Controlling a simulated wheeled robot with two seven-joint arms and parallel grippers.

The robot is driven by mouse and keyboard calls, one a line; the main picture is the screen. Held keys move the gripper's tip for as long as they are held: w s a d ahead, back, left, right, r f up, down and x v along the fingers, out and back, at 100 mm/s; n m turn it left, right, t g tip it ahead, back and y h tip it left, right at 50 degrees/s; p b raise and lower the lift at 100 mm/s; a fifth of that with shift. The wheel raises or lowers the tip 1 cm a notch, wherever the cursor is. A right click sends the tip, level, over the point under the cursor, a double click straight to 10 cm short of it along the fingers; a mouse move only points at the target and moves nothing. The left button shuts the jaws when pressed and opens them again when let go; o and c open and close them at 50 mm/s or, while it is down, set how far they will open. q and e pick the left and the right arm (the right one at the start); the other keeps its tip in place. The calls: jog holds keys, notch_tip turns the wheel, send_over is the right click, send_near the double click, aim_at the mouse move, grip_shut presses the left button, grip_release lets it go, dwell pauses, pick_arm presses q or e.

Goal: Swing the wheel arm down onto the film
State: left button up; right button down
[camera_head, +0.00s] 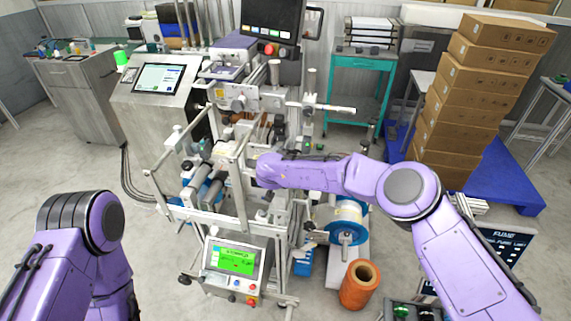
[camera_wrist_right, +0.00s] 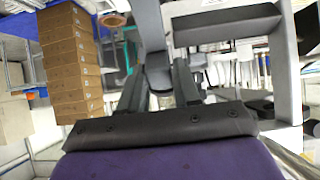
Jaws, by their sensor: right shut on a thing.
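The labelling machine (camera_head: 250,100) stands in the middle of the head view with a metal frame of upright posts and crossbars at its front. My right gripper reaches the machine from the right at its middle; its fingers are hidden behind my wrist in the head view. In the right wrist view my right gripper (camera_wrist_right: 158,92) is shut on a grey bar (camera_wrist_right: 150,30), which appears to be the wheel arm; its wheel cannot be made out. A blue-and-white film reel (camera_head: 348,212) sits low on the machine's right. My left gripper is out of view.
A screen panel (camera_head: 158,80) stands left of the machine and a green-screened control box (camera_head: 236,262) at its front. An orange roll (camera_head: 360,284) stands at lower right. Stacked cartons (camera_head: 470,100) are at right. The floor at front left is bare around my left arm.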

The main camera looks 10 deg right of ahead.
jog(key=c, duration=0.9)
grip_release()
jog(key=b+v, duration=0.3)
jog(key=v, duration=0.7)
jog(key=shift+s+r, duration=0.15)
jog(key=shift+s, duration=0.1)
jog(key=shift+d, duration=0.1)
